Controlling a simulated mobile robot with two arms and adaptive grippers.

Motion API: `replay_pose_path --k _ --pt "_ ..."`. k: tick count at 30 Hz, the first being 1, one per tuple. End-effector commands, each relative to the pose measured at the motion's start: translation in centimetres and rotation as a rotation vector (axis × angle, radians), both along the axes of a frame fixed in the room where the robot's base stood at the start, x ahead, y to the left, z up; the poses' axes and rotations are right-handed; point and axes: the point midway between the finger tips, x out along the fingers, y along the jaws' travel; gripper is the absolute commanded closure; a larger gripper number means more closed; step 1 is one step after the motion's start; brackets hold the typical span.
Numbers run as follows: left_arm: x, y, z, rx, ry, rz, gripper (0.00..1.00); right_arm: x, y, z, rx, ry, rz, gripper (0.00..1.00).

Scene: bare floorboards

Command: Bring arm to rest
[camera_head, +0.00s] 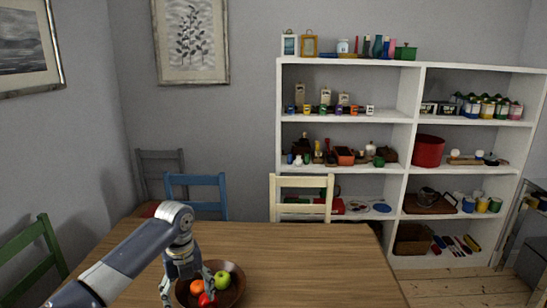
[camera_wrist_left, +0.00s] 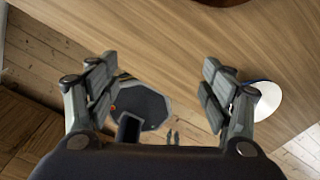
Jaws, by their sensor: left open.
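My left arm comes in from the left in the head view, and my left gripper (camera_head: 187,287) points down over the table beside and partly in front of the fruit bowl. In the left wrist view my left gripper (camera_wrist_left: 158,92) has its two fingers wide apart with nothing between them. The brown bowl (camera_head: 239,293) holds a green apple (camera_head: 222,280), an orange fruit (camera_head: 197,287) and a red fruit (camera_head: 206,300). The gripper hides part of the bowl. My right gripper is not in view.
The wooden table (camera_head: 310,265) is clear right of the bowl. Blue (camera_head: 196,181), cream (camera_head: 301,181), grey and green chairs (camera_head: 30,257) stand around it. A loaded white shelf (camera_head: 413,120) is behind. A round white object (camera_wrist_left: 268,100) shows in the wrist view.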

Motion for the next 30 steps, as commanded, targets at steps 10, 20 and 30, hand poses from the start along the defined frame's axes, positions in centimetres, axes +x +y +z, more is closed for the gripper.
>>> replay_pose_path --k 10,20,30 --pt "-6.2 -6.3 -8.2 -0.057 0.002 0.239 0.26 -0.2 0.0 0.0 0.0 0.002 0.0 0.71" --pt "-16.3 -11.7 -14.3 -0.206 -0.001 0.807 0.26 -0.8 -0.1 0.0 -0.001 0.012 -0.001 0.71" --pt "-26.1 -9.8 -15.2 -0.326 0.011 1.589 0.26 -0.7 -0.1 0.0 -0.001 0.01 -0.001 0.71"
